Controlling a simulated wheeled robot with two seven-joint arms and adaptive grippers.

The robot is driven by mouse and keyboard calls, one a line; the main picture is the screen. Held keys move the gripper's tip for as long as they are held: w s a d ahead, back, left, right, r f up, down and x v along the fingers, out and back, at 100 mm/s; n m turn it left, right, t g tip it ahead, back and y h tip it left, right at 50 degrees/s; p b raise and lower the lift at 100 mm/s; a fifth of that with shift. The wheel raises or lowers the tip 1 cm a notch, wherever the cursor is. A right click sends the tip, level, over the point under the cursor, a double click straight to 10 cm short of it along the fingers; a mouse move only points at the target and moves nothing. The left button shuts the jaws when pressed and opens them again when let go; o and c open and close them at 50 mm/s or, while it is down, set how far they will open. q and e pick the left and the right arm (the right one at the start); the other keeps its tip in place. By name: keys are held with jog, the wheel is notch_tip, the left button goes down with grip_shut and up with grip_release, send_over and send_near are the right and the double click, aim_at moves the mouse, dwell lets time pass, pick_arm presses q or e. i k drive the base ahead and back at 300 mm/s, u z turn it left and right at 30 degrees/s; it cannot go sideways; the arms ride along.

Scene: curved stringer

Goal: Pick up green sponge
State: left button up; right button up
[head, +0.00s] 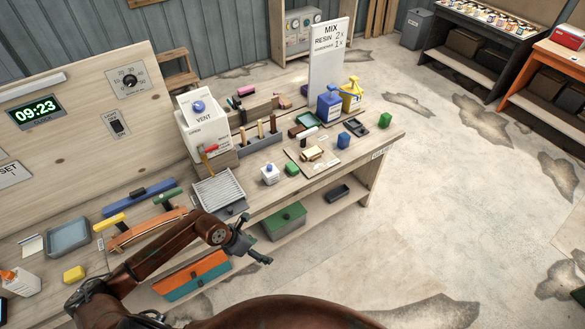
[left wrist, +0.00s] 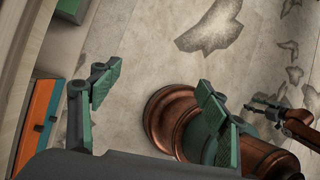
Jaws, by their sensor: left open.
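Small green blocks that look like sponges sit on the workbench: one (head: 385,120) near its far right corner, another (head: 292,169) near the front edge beside a white bottle. I cannot tell which is the green sponge. My left gripper (head: 262,257) is in front of the bench, below and left of both blocks and apart from them. In the left wrist view its fingers (left wrist: 155,90) are spread with nothing between them. My right gripper (left wrist: 264,106) shows small at the right of the left wrist view; its jaw state is unclear.
The workbench (head: 335,185) holds a tool rack (head: 260,142), a slatted tray (head: 218,188), a blue block (head: 343,137) and a yellow block (head: 74,274). A green box (head: 285,221) sits on the lower shelf. The floor to the right is open.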

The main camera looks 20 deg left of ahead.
aim_at(292, 169)
jog(key=i, duration=1.5)
